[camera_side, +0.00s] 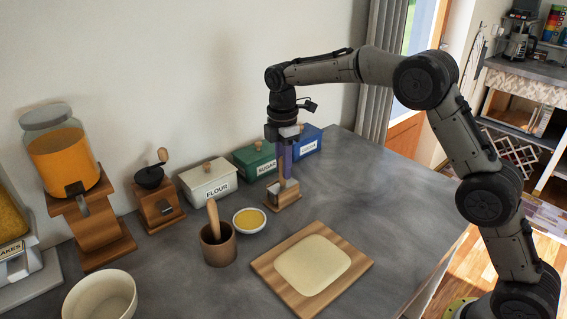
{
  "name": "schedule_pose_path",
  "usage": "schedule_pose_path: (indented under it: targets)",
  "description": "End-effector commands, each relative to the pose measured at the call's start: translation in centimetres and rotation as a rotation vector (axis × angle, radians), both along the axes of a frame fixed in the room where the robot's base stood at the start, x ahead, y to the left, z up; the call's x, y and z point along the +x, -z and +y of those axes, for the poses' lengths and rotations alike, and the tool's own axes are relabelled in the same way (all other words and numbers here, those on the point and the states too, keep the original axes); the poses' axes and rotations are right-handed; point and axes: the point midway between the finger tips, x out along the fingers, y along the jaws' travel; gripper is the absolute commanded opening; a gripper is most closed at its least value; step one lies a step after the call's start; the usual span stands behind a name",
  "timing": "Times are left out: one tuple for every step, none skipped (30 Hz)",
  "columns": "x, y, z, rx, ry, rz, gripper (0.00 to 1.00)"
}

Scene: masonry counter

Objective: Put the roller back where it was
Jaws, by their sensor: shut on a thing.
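My gripper (285,143) points straight down near the back of the counter, shut on the roller (287,160). The roller looks like a slim upright purple-blue piece, with a pale wooden part at its lower end. Its top is hidden between the jaws. Its lower end is at a small wooden holder (284,198) on the counter. I cannot tell whether it is inside the holder or just above it.
Flour (208,183), sugar (255,161) and cocoa-side blue (308,140) canisters stand close behind. A mortar with pestle (218,245), a yellow-filled bowl (249,220) and a dough board (262,262) are in front. The counter's right side is clear.

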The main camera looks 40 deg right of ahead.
Motion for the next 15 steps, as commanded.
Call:
schedule_pose_path:
  targets:
    - [0.01, -0.03, 0.0, 0.0, 0.0, -0.001, 0.0]
    - [0.01, -0.04, 0.0, 0.0, 0.0, -0.001, 0.0]
    - [-0.01, 0.01, 0.0, 0.0, 0.0, 0.0, 0.34]
    - [-0.01, 0.01, 0.0, 0.0, 0.0, 0.0, 0.39]
    - [-0.01, 0.01, 0.0, 0.0, 0.0, 0.0, 0.44]
    - [-0.01, 0.01, 0.0, 0.0, 0.0, 0.0, 0.52]
    - [-0.01, 0.01, 0.0, 0.0, 0.0, 0.001, 0.56]
    - [-0.01, 0.01, 0.0, 0.0, 0.0, 0.001, 0.56]
    - [-0.01, 0.01, 0.0, 0.0, 0.0, 0.001, 0.56]
    - [-0.01, 0.01, 0.0, 0.0, 0.0, 0.001, 0.56]
    - [-0.01, 0.0, 0.0, 0.0, 0.0, 0.001, 0.56]
    - [-0.01, 0.0, 0.0, 0.0, 0.0, 0.001, 0.56]
    - [-0.01, 0.0, 0.0, 0.0, 0.0, 0.001, 0.56]
    - [-0.01, 0.0, 0.0, 0.0, 0.0, 0.001, 0.56]
    - [-0.01, -0.03, 0.0, 0.0, 0.0, 0.0, 0.56]
